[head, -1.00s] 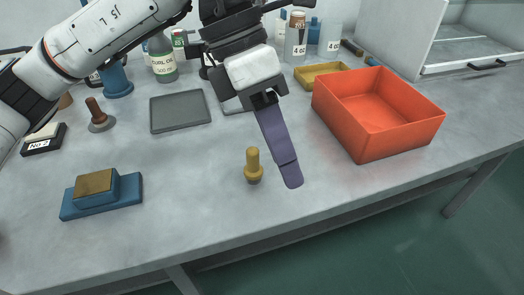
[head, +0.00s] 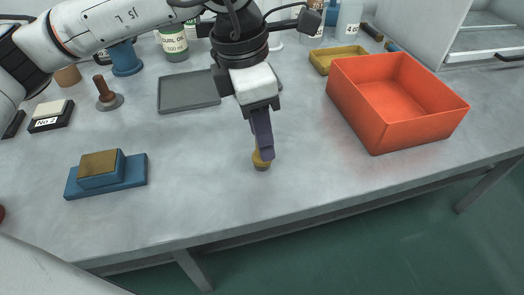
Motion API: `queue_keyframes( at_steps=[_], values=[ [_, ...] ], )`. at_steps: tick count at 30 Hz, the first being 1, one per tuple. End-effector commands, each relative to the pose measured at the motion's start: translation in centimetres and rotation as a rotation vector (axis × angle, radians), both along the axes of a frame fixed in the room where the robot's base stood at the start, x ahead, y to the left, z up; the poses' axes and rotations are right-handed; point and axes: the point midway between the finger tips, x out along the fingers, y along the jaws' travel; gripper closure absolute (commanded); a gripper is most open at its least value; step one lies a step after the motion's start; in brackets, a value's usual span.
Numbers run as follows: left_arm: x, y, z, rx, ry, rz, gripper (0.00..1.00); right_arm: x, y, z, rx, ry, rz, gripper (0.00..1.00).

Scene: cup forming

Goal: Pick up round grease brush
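The round grease brush (head: 262,162), a small upright piece with an ochre wooden handle and a dark foot, stands on the grey table near its front edge. My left gripper (head: 264,152) points down right over it. Its dark purple finger hides the upper part of the handle. I see the fingers edge-on, so I cannot tell whether they are apart or closed on the handle. My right gripper is not in view.
An orange-red open box (head: 400,105) stands to the right, a blue block with tan top (head: 100,168) to the left. A grey tray (head: 188,92), a dark-handled round tool (head: 106,98) and bottles (head: 173,42) stand further back. The table around the brush is clear.

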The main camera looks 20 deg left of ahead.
Motion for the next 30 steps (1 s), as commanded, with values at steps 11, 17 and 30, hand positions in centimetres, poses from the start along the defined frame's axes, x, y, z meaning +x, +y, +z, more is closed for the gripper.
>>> queue_keyframes(
  at_steps=[11,17,30],
  values=[
    [0.1,-0.2,-1.1,-0.001,0.000,-0.001,0.64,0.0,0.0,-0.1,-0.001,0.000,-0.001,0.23],
    [0.1,-0.2,-1.1,-0.001,0.000,-0.001,0.97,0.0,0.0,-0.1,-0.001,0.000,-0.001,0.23],
    [0.2,-0.2,0.8,-0.002,-0.004,-0.001,1.00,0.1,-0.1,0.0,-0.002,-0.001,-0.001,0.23]
  ],
)
